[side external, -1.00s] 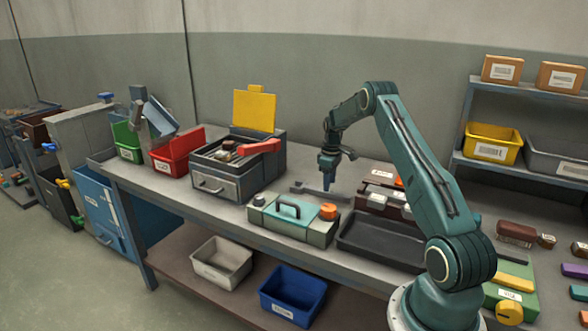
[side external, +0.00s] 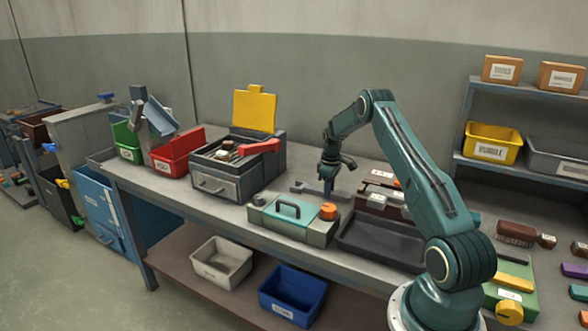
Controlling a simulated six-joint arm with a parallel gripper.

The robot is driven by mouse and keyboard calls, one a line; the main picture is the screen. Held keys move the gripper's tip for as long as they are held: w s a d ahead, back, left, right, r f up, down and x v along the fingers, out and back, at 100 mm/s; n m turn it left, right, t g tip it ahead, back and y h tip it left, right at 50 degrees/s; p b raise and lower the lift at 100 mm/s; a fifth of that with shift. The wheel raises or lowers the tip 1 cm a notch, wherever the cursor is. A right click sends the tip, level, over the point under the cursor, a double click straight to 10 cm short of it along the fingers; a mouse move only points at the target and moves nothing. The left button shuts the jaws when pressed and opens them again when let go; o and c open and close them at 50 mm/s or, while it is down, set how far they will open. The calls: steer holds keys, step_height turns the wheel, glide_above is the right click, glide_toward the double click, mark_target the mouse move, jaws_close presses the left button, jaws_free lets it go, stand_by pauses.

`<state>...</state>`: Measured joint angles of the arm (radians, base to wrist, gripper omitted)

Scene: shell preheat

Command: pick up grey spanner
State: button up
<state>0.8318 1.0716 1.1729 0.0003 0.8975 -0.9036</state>
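The grey spanner (side external: 306,188) lies flat on the workbench, behind the teal toolbox with the dark handle. Its left part shows, and my gripper covers some of its right part. My gripper (side external: 327,191) points down at the spanner's right part, with its fingertips at or very near bench height. The fingers are too small to tell whether they are open or shut, or whether they touch the spanner.
The teal toolbox (side external: 292,224) with an orange knob stands in front of the spanner. A dark tray (side external: 375,246) lies to the right. A grey drawer unit (side external: 225,187) with a raised yellow lid (side external: 254,112) and red lever stands to the left.

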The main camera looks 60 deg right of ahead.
jaws_close()
steer(key=shift+r, duration=0.1)
step_height(320, 180, up, 20)
stand_by(0.7)
stand_by(0.5)
